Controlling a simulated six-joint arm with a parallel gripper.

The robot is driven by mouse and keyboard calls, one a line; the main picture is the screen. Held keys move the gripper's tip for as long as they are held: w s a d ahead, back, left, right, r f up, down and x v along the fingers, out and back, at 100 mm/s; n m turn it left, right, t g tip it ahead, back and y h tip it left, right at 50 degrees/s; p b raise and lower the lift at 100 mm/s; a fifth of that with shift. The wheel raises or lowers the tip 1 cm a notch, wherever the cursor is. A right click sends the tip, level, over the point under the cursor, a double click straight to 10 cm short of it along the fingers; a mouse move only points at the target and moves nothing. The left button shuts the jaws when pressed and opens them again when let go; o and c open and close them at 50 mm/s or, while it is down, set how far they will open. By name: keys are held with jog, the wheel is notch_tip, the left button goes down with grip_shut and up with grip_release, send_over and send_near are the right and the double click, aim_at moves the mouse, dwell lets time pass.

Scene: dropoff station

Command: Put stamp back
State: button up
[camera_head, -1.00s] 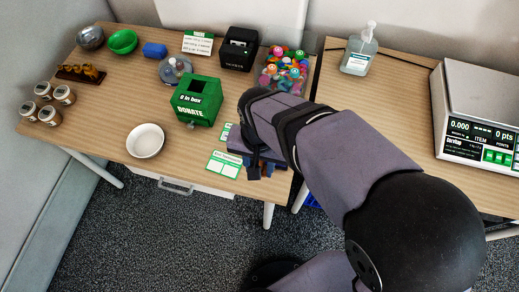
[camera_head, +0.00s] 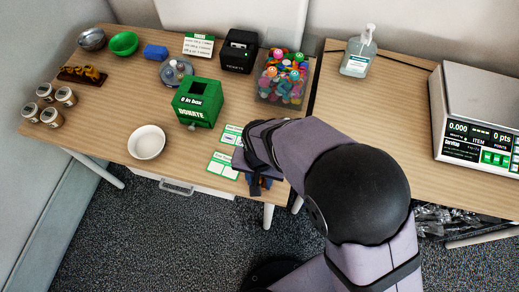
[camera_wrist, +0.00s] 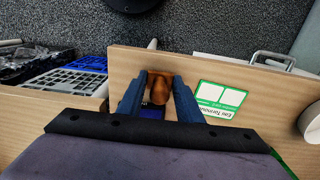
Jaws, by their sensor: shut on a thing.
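The stamp, with a rounded brown wooden handle (camera_wrist: 160,90), stands between the two blue fingers of my gripper (camera_wrist: 160,100) in the wrist view. The fingers are shut on it. A dark blue patch shows just below the handle; I cannot tell whether it is part of the stamp or an ink pad. In the head view my gripper (camera_head: 257,186) is by the front right edge of the left table (camera_head: 112,92), and my arm hides the stamp. A green-bordered card (camera_head: 222,166) lies just left of my gripper; it also shows in the wrist view (camera_wrist: 222,98).
A second card (camera_head: 231,134) lies behind the first, partly covered by my wrist. A white bowl (camera_head: 147,142) and a green donation box (camera_head: 198,101) stand to the left. A bin of colourful toys (camera_head: 284,76) is behind my arm. A scale (camera_head: 480,115) stands on the right table.

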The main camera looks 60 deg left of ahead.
jog(key=shift+f, duration=0.15)
jog(key=o, duration=0.8)
jog(key=shift+o, duration=0.2)
notch_tip(320, 180, up, 12)
jog(key=shift+r+b, duration=0.2)
jog(key=shift+b, duration=0.55)
